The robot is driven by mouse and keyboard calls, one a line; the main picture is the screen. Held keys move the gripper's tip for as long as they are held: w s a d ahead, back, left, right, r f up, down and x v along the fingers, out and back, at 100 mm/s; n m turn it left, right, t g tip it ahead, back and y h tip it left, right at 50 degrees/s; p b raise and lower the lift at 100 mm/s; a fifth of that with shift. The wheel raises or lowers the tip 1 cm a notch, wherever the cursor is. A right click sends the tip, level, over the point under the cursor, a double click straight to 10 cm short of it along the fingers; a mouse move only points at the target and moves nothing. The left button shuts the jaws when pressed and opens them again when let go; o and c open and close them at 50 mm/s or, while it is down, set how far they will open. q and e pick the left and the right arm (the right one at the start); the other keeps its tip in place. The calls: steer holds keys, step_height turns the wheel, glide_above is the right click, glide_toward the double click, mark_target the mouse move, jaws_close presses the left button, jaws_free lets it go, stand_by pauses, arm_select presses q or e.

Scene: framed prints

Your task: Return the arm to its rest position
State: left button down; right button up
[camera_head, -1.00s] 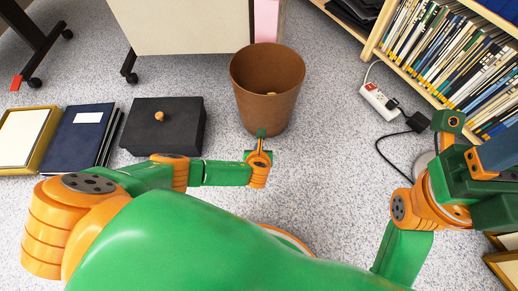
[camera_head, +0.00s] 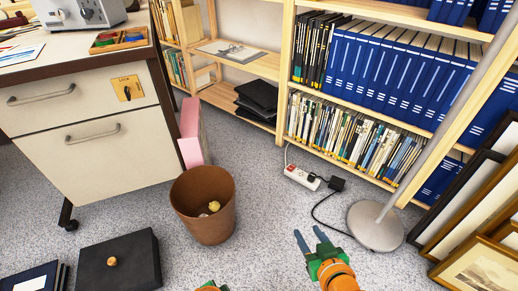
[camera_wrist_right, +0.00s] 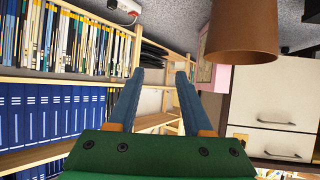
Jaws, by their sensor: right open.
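My right gripper (camera_head: 309,234) reaches in from the bottom of the head view, above the speckled floor. Its two blue-grey fingers stand apart with nothing between them. The right wrist view shows the same open, empty fingers (camera_wrist_right: 160,76), with the scene upside down behind them. A small orange and green part of my left gripper (camera_head: 211,287) shows at the bottom edge of the head view; its fingers cannot be made out.
A brown bin (camera_head: 203,207) holding crumpled paper stands left of my right gripper. A lamp base (camera_head: 375,227) and framed prints (camera_head: 485,270) are to the right. A power strip (camera_head: 302,178) lies before the bookshelf (camera_head: 360,95). A black box (camera_head: 118,268) and desk (camera_head: 90,125) are left.

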steer(key=s+d+f+g+h+p, duration=0.1)
steer(key=s+d+f+g+p, duration=0.1)
steer(key=s+f+g, duration=0.4)
steer(key=s+d+f+g+h+p, duration=0.1)
steer(key=s+d+f+g, duration=0.15)
steer(key=s, duration=0.55)
arm_select(q)
steer(key=s+a+r+n+p, duration=0.2)
steer(key=s+r+p, duration=0.4)
steer(key=p, duration=0.6)
steer(key=s+a+r+n+g+p, duration=0.1)
steer(key=s+a+r+n+p, duration=0.2)
steer(key=s+r+p, duration=0.3)
steer(key=s+a+r+n+g+p, duration=0.1)
steer(key=s+a+r+n+p, duration=0.2)
steer(key=r+p, duration=1.1)
steer(key=s+p, duration=0.3)
steer(key=p, duration=0.3)
steer(key=shift+s+a, duration=0.3)
arm_select(e)
steer(key=s+d+r+g, duration=0.2)
steer(key=s+r, duration=1.3)
steer(key=r, duration=0.5)
steer(key=shift+s, duration=0.15)
arm_select(q)
steer(key=shift+r, duration=0.1)
arm_select(e)
steer(key=shift+d, duration=0.1)
